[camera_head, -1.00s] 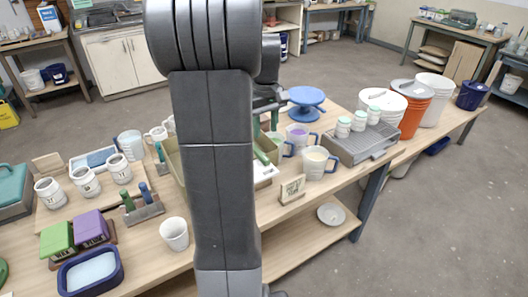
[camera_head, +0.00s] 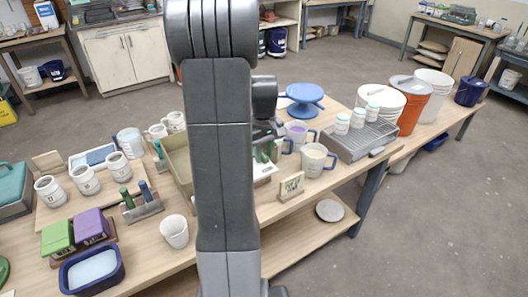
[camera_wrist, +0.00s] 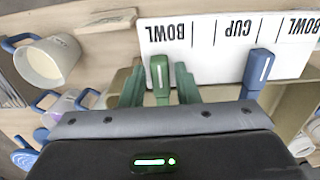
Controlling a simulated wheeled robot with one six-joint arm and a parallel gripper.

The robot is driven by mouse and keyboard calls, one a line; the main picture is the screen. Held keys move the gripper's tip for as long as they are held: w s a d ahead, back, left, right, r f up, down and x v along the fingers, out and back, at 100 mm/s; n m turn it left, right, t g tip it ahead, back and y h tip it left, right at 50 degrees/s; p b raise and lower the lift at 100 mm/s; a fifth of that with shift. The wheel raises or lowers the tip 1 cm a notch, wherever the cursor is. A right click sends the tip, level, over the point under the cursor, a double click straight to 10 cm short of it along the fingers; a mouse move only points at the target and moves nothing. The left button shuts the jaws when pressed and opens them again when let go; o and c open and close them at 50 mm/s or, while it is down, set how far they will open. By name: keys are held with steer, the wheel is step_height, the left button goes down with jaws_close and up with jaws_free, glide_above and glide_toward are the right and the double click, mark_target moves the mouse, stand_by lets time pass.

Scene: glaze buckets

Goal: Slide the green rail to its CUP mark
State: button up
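The green rail (camera_wrist: 160,78) shows in the wrist view at the edge of a white board (camera_wrist: 215,62), by the left BOWL word. The CUP word (camera_wrist: 238,28), upside down here, is to its right between two tick marks. A blue rail (camera_wrist: 258,72) stands right of CUP, near a tick. My gripper (camera_wrist: 160,92) has one finger on each side of the green rail, with narrow gaps, so it looks open around it. In the head view my arm hides much of the board, and the gripper is hard to make out.
In the wrist view a mug (camera_wrist: 48,62) and a small wooden sign (camera_wrist: 105,22) are left of the board. In the head view a tan bin (camera_head: 178,160) stands left of my arm, and a grey tray (camera_head: 365,140) with jars is to the right.

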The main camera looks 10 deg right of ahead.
jaws_close()
steer(key=a, duration=0.2)
steer(key=s+a, duration=0.1)
steer(key=a, duration=0.1)
steer(key=s+a+b, duration=0.1)
steer(key=shift+a, duration=0.4)
steer(key=shift+o, duration=1.8)
jaws_free()
steer(key=shift+r, duration=0.1)
step_height(320, 180, up, 14)
steer(key=shift+b, duration=0.35)
steer(key=shift+f, duration=0.25)
